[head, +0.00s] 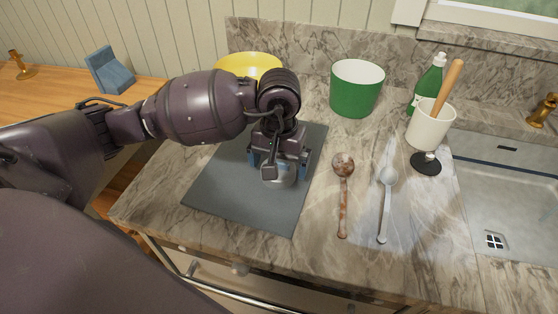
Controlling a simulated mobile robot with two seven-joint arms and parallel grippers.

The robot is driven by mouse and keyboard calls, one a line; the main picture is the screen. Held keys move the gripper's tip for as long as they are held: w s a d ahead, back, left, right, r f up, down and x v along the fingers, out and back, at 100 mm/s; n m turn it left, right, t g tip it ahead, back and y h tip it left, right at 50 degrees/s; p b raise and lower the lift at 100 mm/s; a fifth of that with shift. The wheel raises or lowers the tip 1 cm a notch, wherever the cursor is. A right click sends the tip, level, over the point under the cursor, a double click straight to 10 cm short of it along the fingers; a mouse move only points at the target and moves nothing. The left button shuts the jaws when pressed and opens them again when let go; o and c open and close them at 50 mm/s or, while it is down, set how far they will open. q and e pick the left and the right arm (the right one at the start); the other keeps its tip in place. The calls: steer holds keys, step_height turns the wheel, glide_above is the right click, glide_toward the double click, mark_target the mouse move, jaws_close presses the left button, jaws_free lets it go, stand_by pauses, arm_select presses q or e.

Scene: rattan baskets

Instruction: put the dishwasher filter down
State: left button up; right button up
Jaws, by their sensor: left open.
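A small pale grey round object, which looks like the dishwasher filter (283,179), shows beneath my left gripper on the dark grey mat (226,196). Its top is mostly hidden by the gripper, and I cannot tell whether the fingers touch it. My left gripper (279,168) is open and points down over the object, with its fingers around it. My right gripper is not in view.
A wooden spoon (343,190) and a grey spoon (386,195) lie right of the mat. Behind are a yellow bowl (247,64), a green pot (356,95), a white crock (430,128) and a green bottle (430,80). A sink (510,190) is at right. The mat's front left is clear.

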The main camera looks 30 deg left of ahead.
arm_select(q)
steer(key=shift+r, duration=0.45)
step_height(320, 180, up, 12)
steer(key=shift+f+p, duration=0.25)
steer(key=shift+p, duration=0.05)
